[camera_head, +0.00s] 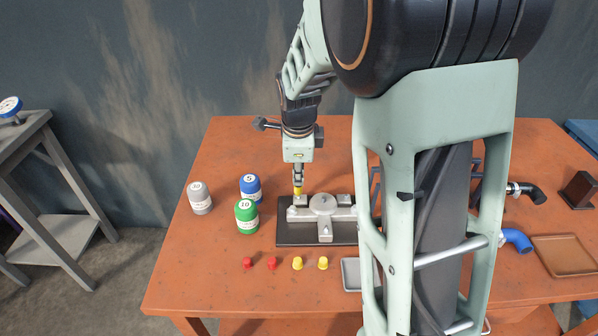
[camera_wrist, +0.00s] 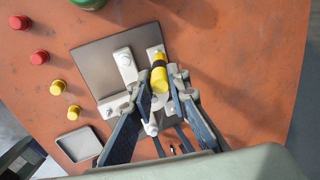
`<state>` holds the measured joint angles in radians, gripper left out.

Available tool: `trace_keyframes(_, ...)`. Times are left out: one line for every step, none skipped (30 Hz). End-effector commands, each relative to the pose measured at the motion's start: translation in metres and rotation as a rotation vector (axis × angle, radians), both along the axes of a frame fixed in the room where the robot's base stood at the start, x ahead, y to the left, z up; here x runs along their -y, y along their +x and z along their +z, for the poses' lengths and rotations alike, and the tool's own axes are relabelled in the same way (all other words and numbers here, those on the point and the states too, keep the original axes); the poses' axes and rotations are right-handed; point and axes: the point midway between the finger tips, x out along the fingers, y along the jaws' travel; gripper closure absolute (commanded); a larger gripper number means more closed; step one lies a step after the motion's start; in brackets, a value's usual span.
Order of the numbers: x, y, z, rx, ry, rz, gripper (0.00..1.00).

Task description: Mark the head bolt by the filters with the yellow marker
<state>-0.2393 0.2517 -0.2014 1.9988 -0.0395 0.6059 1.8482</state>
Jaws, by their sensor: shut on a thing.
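My gripper (camera_head: 298,180) is shut on a yellow marker (camera_wrist: 159,80), which points down over the left end of the grey metal head part (camera_head: 325,228). In the wrist view the marker stands between my fingers (camera_wrist: 160,90), over a pale pad (camera_wrist: 154,52) of that part. I cannot tell if its tip touches the pad, and the bolt there is hidden. The head part lies on a dark plate (camera_head: 287,237). To its left stand the filters: a blue can (camera_head: 250,190), a green can (camera_head: 246,220) and a grey can (camera_head: 200,201).
Two red caps (camera_head: 248,263) and two yellow caps (camera_head: 298,263) stand along the front of the orange table (camera_head: 200,270). A small grey tray (camera_head: 350,274) is beside them. A brown tray (camera_head: 567,255) and black and blue pipe elbows (camera_head: 518,240) are at the right.

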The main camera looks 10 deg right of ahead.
Motion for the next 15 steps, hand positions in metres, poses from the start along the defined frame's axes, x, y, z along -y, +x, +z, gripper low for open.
trace_keyframes(-0.0008,-0.0002,-0.0006,-0.001,0.0,0.0,1.0)
trace_keyframes(-0.0011,-0.0002,-0.0007,-0.001,0.0,0.0,1.0)
trace_keyframes(-0.0013,-0.0001,-0.0008,-0.001,0.0,0.0,1.0)
trace_keyframes(-0.0015,-0.0001,-0.0008,-0.001,0.0,0.0,1.0)
trace_keyframes(-0.0019,-0.0001,-0.001,-0.001,0.0,0.0,1.0)
trace_keyframes(-0.0021,0.0,-0.0011,-0.002,0.0,0.0,1.0)
trace_keyframes(-0.0025,0.0,-0.0011,-0.002,0.0,0.0,1.0)
trace_keyframes(-0.0026,0.0,-0.0012,-0.002,0.0,0.0,1.0)
trace_keyframes(-0.003,0.0001,-0.0013,-0.002,0.0,0.0,1.0)
trace_keyframes(-0.0033,0.0,-0.0014,-0.002,0.0,0.0,1.0)
trace_keyframes(-0.0036,0.0001,-0.0014,-0.002,0.0,0.0,1.0)
trace_keyframes(-0.0039,0.0001,-0.0016,-0.002,0.0,0.0,1.0)
trace_keyframes(-0.0041,0.0002,-0.0017,-0.002,0.0,0.0,1.0)
trace_keyframes(-0.0045,0.0002,-0.0018,-0.002,0.0,0.001,1.0)
trace_keyframes(-0.0048,0.0001,-0.0018,-0.002,0.0,0.001,1.0)
